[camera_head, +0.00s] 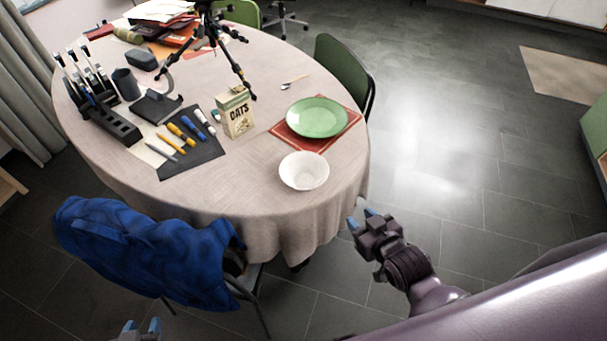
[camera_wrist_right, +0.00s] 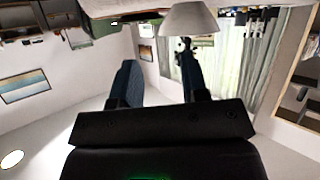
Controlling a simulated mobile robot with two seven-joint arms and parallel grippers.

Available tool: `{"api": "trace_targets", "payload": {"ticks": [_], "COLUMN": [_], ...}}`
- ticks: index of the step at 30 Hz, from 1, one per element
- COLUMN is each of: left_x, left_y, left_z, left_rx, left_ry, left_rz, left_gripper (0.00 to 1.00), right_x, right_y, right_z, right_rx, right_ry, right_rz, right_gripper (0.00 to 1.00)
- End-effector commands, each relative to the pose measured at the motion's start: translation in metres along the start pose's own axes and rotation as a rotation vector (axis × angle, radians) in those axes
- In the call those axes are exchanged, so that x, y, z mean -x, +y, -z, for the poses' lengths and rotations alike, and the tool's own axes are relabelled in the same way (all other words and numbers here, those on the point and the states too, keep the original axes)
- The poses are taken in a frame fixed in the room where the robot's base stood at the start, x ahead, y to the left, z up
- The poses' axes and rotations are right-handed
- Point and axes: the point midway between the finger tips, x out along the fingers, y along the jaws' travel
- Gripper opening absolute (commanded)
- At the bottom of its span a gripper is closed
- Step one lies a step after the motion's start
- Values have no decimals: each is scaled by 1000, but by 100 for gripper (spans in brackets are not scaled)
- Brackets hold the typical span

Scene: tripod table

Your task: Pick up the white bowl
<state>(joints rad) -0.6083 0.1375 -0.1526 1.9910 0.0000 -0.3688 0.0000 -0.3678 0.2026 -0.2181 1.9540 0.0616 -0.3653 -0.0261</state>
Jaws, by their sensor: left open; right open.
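The white bowl (camera_head: 304,171) stands upright and empty near the table's front right edge, just in front of the red mat. In the right wrist view, which looks upside down, a pale bowl shape (camera_wrist_right: 188,20) shows at the top, beyond the fingers. My right gripper (camera_head: 363,217) is open and empty, to the right of and in front of the bowl, off the table's edge and apart from it. Its two fingers show in its wrist view (camera_wrist_right: 160,80). My left gripper (camera_head: 141,328) is open at the bottom edge, far from the bowl, with only its fingertips showing.
A green plate (camera_head: 316,117) lies on a red mat (camera_head: 289,138) behind the bowl. An oats box (camera_head: 236,114) stands to the left. A chair with a blue jacket (camera_head: 150,250) is at the front left. Tablecloth (camera_head: 245,185) left of the bowl is clear.

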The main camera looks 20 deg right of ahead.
Motion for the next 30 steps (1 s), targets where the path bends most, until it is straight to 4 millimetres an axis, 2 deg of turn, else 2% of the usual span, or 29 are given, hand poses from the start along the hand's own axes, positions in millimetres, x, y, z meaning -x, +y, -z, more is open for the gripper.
{"api": "trace_targets", "payload": {"ticks": [1,4,6,9,15,23,30], "left_x": [2,3,4,4,1,0,-2], "left_y": [-1,-2,-3,-3,-3,-3,-3], "left_z": [1,4,6,8,12,14,10], "left_rx": [0,-3,-3,-3,-5,-6,-7], "left_ry": [0,2,4,7,14,18,14], "left_rz": [1,3,3,3,2,1,1], "left_gripper": [43,43,43,43,43,43,43], "right_x": [-12,-32,-44,-54,-58,-59,-88], "right_y": [-6,-22,-34,-47,-64,-66,-74], "right_z": [18,44,58,67,55,54,58], "right_rx": [27,106,184,287,455,602,613], "right_ry": [30,78,108,136,151,177,180], "right_rz": [31,97,143,192,245,241,239], "right_gripper": [41,41,41,41,41,41,41]}}
